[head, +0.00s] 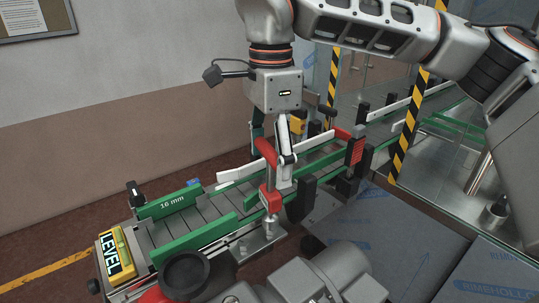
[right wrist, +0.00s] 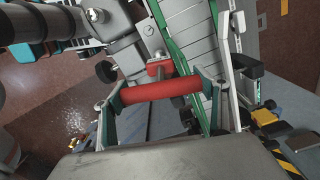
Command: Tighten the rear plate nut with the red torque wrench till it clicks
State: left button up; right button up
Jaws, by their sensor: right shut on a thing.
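My right gripper (head: 270,150) points down over the conveyor in the head view. In the right wrist view its fingers (right wrist: 160,92) are shut on a red bar handle (right wrist: 165,89), which lies across between them. The handle looks like part of the red torque wrench (head: 266,152). Below it in the head view are an upright shaft and a red block (head: 271,199), beside the conveyor's near green rail. A metal bracket plate (head: 262,243) sits under the block. I cannot make out the rear plate nut. My left gripper is not in view.
The conveyor (head: 205,205) has green side rails, one marked "16 mm". A yellow LEVEL box (head: 116,255) sits at its near left end. A red ribbed block (head: 357,151) stands further along the conveyor. Yellow-black posts (head: 408,130) and blue-grey panels (head: 385,240) are on the right.

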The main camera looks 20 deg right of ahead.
jog(key=shift+p, duration=0.55)
dwell(0.6)
jog(key=shift+f, duration=0.2)
dwell(0.3)
jog(key=shift+f+b, duration=0.3)
jog(key=shift+f, duration=0.55)
jog(key=shift+m+b, duration=0.75)
jog(key=shift+m, duration=0.95)
